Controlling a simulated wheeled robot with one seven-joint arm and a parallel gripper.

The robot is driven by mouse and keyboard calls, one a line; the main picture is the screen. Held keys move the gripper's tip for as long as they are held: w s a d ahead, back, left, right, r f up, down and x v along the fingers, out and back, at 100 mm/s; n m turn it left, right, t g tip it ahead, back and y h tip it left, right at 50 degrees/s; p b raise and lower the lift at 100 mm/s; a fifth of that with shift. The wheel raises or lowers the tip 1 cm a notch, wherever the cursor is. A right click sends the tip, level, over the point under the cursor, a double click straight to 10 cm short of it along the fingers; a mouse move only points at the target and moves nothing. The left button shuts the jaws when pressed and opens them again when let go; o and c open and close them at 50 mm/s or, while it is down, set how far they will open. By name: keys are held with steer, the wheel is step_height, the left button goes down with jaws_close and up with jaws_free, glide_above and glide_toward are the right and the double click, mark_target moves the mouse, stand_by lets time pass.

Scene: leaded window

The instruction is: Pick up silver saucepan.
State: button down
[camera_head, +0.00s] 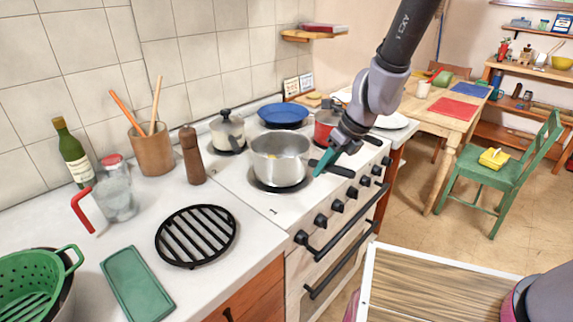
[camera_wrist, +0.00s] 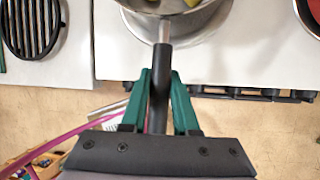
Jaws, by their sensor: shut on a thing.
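The silver saucepan (camera_head: 280,160) is on the front burner of the white stove, upright or nearly so. Its black handle points to the right, toward the stove's front edge. In the wrist view the pan (camera_wrist: 190,18) shows at the top, with something yellowish inside, and its handle (camera_wrist: 158,100) runs down between the fingers. My gripper (camera_head: 322,163), with green fingers, is shut on the handle; the fingers (camera_wrist: 160,80) lie on both sides of it. I cannot tell whether the pan's base touches the burner.
A red pot (camera_head: 326,122) stands close behind my gripper. A pepper mill (camera_head: 191,155) and black grate (camera_head: 196,235) are on the counter at left. Knobs line the stove front.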

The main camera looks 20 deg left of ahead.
steer(key=shift+r, duration=0.1)
stand_by(0.7)
step_height(320, 180, up, 10)
stand_by(0.6)
steer(key=c, duration=1.4)
jaws_free()
jaws_close()
steer(key=shift+w, duration=0.15)
